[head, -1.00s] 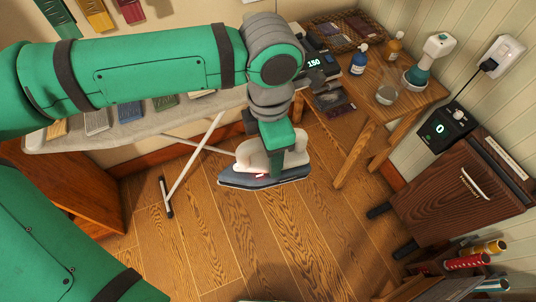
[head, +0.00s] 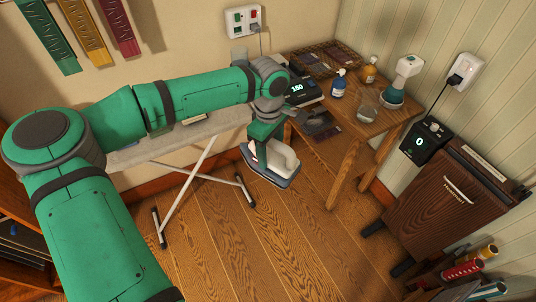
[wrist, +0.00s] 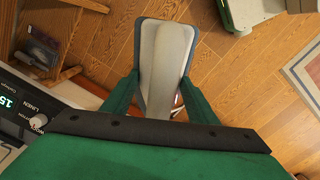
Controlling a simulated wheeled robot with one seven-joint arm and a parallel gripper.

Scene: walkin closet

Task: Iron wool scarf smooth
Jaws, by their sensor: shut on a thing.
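My gripper (head: 262,150) is shut on the iron (head: 284,158), which has a pale body and a dark blue-grey base. It hangs over the wooden floor, right of the ironing board (head: 175,152) and left of the side table. In the wrist view my gripper (wrist: 160,100) has a green finger on each side of the pale iron (wrist: 166,55). My arm hides much of the board. I cannot make out a wool scarf. The iron's control unit (head: 300,93) on the table reads 150; the wrist view shows its dial (wrist: 38,122).
The wooden side table (head: 350,112) holds a blue bottle (head: 339,84), an amber bottle (head: 370,70), a glass beaker (head: 366,103) and a green-white steamer (head: 401,80). A dark wooden press (head: 450,195) stands right, beside a box reading 0 (head: 420,141). The floor between is clear.

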